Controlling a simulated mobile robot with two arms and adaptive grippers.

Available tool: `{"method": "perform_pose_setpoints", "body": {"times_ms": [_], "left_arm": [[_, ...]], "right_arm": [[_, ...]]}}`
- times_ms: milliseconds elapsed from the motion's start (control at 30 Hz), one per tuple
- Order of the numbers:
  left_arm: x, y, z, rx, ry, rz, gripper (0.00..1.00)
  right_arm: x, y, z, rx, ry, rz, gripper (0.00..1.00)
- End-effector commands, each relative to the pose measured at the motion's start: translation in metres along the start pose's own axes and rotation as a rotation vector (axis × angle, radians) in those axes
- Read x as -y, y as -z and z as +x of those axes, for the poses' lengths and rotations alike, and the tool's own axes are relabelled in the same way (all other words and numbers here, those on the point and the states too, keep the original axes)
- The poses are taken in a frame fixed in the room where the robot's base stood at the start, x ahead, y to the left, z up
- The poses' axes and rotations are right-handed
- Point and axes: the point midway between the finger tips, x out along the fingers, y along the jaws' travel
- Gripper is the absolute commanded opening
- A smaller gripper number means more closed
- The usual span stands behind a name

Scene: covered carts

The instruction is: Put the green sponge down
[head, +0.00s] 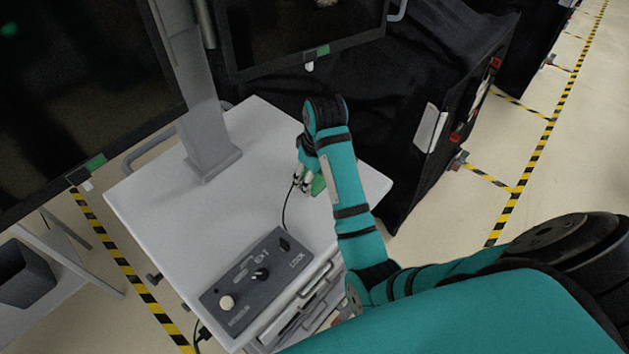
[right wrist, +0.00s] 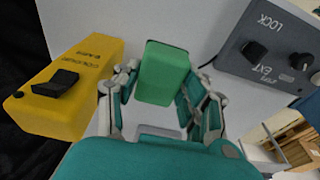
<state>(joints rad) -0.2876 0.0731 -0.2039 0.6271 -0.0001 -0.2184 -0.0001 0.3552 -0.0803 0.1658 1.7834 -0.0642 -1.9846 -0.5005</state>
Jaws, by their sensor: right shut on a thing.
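The green sponge (right wrist: 163,68) is a block held between the fingers of my right gripper (right wrist: 160,98), over the white cart top. In the head view a small green part of the sponge (head: 318,186) shows beside my right gripper (head: 306,181), near the cart's right side; the arm hides the rest. I cannot tell whether the sponge touches the cart top (head: 160,203). My left gripper is not in view.
A grey control box (head: 257,282) with knobs lies at the cart's front. A yellow box with a black switch (right wrist: 68,88) is left of the sponge in the right wrist view. A grey monitor post (head: 205,120) stands at the back left. Clear cart top lies between.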

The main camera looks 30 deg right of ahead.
Motion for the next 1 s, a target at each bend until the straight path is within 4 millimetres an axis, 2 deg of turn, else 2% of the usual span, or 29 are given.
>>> {"method": "perform_pose_setpoints", "body": {"times_ms": [67,133,300,600,833,867,1000], "left_arm": [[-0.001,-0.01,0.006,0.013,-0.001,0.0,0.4],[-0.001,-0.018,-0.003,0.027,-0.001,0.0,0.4],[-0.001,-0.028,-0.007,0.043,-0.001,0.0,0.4],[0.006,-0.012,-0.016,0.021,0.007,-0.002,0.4],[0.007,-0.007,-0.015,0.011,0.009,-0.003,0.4],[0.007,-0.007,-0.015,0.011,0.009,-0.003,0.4],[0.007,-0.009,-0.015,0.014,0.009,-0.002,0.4]], "right_arm": [[0.001,-0.005,0.021,0.006,0.003,0.001,0.1],[0.001,-0.006,0.029,0.006,0.003,0.001,0.1],[0.0,-0.009,0.049,0.003,0.0,-0.001,0.1],[0.0,-0.014,0.085,0.002,0.0,-0.002,0.1],[-0.001,-0.015,0.089,0.001,-0.002,-0.002,0.1],[-0.001,-0.015,0.089,0.001,-0.002,-0.002,0.44],[-0.001,-0.015,0.089,0.001,-0.002,-0.002,0.63]]}}
